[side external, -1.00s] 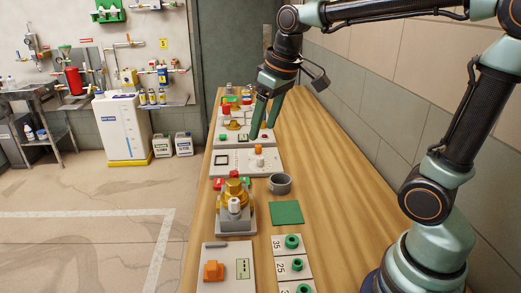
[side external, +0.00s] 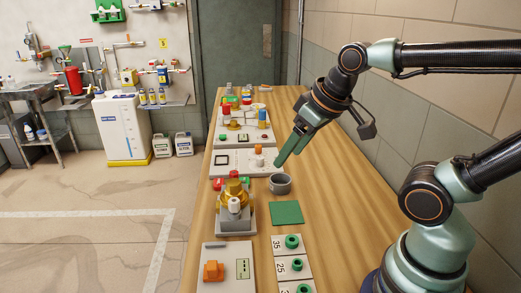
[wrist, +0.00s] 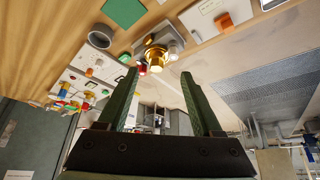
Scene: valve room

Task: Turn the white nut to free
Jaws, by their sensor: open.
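The white nut (side external: 234,205) sits on the near side of a brass valve (side external: 233,187), which stands on a grey base (side external: 236,222) on the bench. In the wrist view the brass valve (wrist: 156,58) is ahead, above the gap between my fingertips, with a whitish part (wrist: 173,52) beside it that may be the nut. My gripper (side external: 281,163) is open and empty, above the bench behind and to the right of the valve, apart from it. The two fingers also show in the wrist view (wrist: 161,76).
A grey cup (side external: 280,184) stands below and close to my fingertips. A green square (side external: 286,212) lies to the right of the valve. Panels with an orange and a white knob (side external: 258,162) stand behind. A panel with an orange block (side external: 213,271) and numbered green rings (side external: 292,242) are nearer.

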